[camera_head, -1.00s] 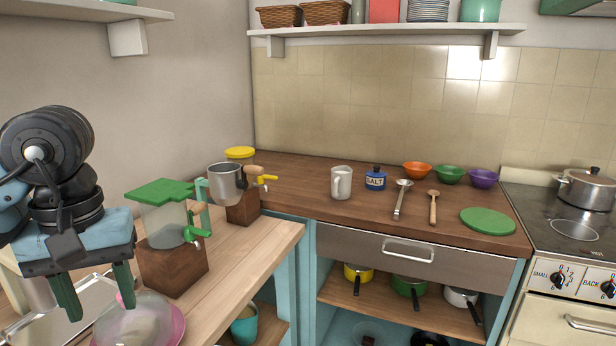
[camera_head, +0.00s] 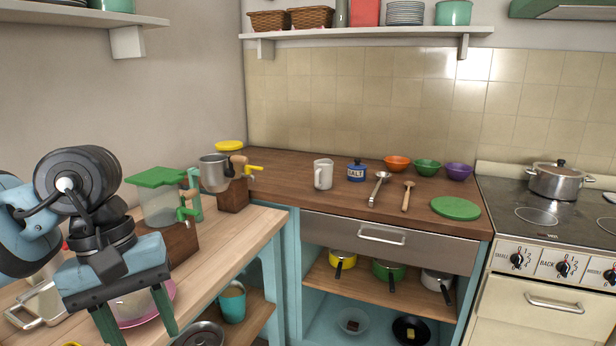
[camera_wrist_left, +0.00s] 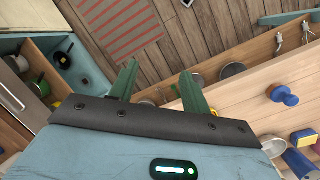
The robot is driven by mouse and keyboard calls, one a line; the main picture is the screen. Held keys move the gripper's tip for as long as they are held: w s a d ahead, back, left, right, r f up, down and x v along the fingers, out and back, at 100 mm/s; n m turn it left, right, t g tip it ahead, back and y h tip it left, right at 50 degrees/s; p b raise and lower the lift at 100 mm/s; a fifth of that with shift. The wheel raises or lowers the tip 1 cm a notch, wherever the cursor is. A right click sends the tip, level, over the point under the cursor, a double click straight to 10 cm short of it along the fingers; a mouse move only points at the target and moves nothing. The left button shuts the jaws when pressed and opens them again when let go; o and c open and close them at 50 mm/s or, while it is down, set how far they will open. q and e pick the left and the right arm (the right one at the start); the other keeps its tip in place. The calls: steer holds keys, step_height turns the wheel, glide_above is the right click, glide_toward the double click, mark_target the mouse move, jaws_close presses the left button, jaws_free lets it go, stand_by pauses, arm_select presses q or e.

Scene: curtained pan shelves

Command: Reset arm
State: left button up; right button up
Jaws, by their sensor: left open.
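My left gripper (camera_head: 136,318) is at the lower left of the head view, its two green fingers apart and pointing down. The fingers hang in front of a pink-rimmed clear bowl (camera_head: 160,302) on the left counter. In the left wrist view the open fingers (camera_wrist_left: 158,82) show over the floor and the counter edge, with no object between the tips. My right gripper is not in view.
The wooden left counter (camera_head: 232,237) holds a green-lidded dispenser (camera_head: 160,205) on a block just right of my arm. A metal grinder (camera_head: 215,172) stands further back. Pans sit on the shelf (camera_head: 365,281) under the back counter. A striped rug (camera_wrist_left: 113,35) lies on the floor.

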arm_select(q)
steer(key=s+d+f+n+g+h, duration=0.1)
steer(key=s+d+n+g+h, duration=0.15)
steer(key=d+n+h, duration=0.55)
steer(key=s+d+f+n+g+h, duration=0.25)
steer(key=d+n+h, duration=0.35)
steer(key=d+h, duration=0.4)
steer(key=w+a+f+m+t+y+p, duration=0.1)
steer(key=w+a+f+m+t+y, duration=0.2)
steer(key=f+m+t, duration=0.6)
steer(key=a+f+m+t+y, duration=0.35)
steer(key=m+t, duration=0.35)
steer(key=m, duration=0.7)
steer(key=w+a+f+m+t+y+p, duration=0.1)
steer(key=w+a+f+m+t+y, duration=0.2)
steer(key=f+m+t, duration=0.65)
steer(key=s+a+f+n+g+y, duration=0.4)
steer(key=s+f+n+g, duration=0.1)
steer(key=s+f, duration=0.4)
steer(key=s+a+f+n+g+y, duration=0.4)
steer(key=s+f, duration=0.6)
steer(key=s, duration=0.4)
steer(key=shift+a+n+g+y, duration=0.25)
steer(key=shift+n+g+y, duration=0.3)
steer(key=shift+n, duration=0.7)
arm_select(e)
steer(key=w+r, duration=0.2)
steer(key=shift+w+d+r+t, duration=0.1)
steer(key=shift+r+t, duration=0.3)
